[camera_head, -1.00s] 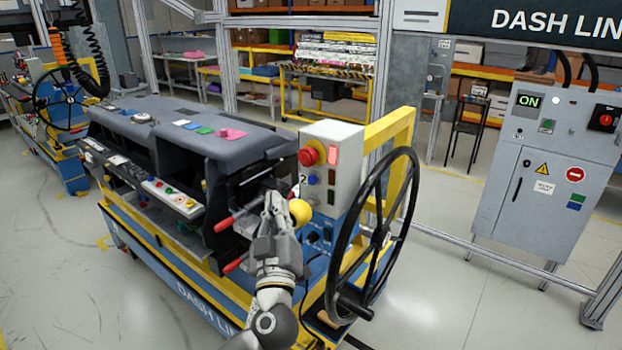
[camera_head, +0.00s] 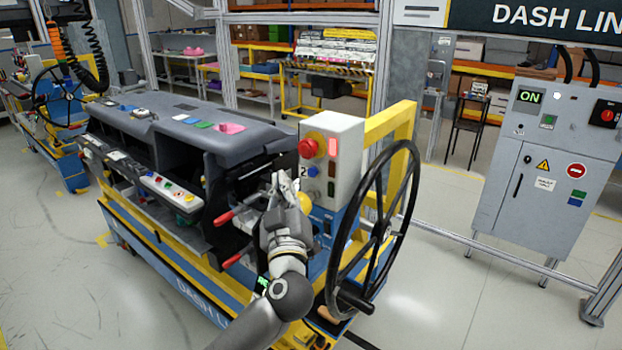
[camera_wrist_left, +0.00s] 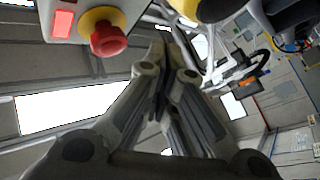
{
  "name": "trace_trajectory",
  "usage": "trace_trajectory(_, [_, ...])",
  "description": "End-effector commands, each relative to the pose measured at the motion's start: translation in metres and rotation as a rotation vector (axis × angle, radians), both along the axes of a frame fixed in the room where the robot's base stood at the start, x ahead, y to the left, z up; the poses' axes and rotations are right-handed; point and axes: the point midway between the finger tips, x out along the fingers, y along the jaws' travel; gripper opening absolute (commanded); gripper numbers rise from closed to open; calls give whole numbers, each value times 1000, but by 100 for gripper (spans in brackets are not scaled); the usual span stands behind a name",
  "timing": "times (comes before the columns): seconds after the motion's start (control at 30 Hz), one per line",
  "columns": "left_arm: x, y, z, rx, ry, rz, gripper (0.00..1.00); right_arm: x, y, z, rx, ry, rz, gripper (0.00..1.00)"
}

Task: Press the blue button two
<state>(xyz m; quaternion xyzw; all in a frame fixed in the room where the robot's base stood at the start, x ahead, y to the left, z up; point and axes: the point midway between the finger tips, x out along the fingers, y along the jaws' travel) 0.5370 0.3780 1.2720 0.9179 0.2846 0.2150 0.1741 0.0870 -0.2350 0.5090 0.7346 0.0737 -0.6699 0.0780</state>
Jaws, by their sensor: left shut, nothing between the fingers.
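I cannot tell how deep the gap is. In the left wrist view, the shut fingers (camera_wrist_left: 165,62) are centred and the red button (camera_wrist_left: 107,38) is at the upper left. The blue button is not visible there. My right gripper is not in view.
A yellow ball knob (camera_head: 305,203) is partly hidden behind my left gripper. Red-tipped levers (camera_head: 224,218) stick out to its left. A large black handwheel (camera_head: 375,240) stands to the right. The dashboard module (camera_head: 190,125) lies at the left.

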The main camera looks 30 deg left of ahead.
Motion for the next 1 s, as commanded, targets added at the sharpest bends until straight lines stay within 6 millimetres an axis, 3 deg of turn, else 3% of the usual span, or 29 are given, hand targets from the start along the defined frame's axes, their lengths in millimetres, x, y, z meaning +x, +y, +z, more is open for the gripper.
trace_trajectory(0.13, [22, -2, -2, -1, -3, 0, 0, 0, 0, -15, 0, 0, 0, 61])
trace_trajectory(0.2, [30, -2, 2, 0, 2, 1, 0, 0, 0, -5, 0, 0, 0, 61])
trace_trajectory(0.4, [44, -3, 1, 1, 2, 1, 0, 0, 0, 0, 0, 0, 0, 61])
trace_trajectory(1.0, [47, -4, 0, 0, 0, 0, 0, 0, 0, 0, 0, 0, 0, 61])
